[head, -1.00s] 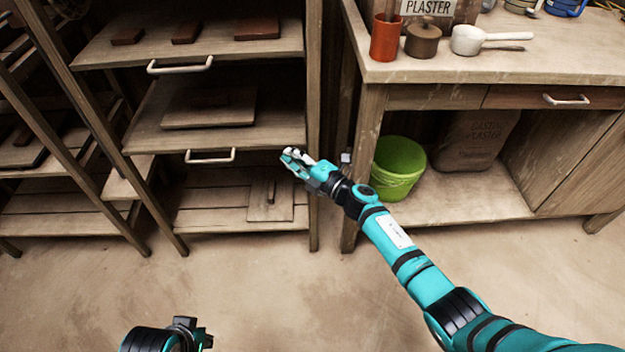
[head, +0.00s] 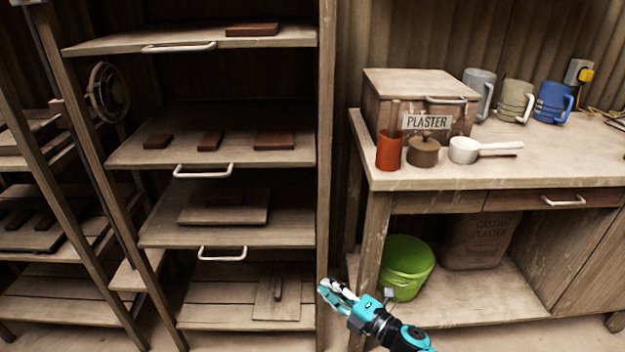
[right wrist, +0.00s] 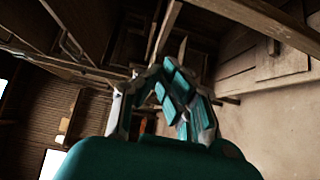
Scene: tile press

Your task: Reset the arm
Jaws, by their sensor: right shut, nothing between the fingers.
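My right gripper (head: 328,290) is low in the middle of the head view, in front of the right post of the shelf rack (head: 326,150). It is shut and holds nothing. Its forearm comes in from the bottom edge. The right wrist view shows the gripper's fingers (right wrist: 165,75) closed together, with dark wood shelving behind and pale floor to the right. My left gripper does not show in either view now.
The shelf rack has pull-out shelves with white handles and several brown tiles. To the right, a workbench (head: 500,160) bears a plaster box (head: 390,95), an orange cup (head: 390,152), a lidded pot (head: 424,153), a white pan (head: 464,151) and mugs. A green bucket (head: 408,268) stands beneath.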

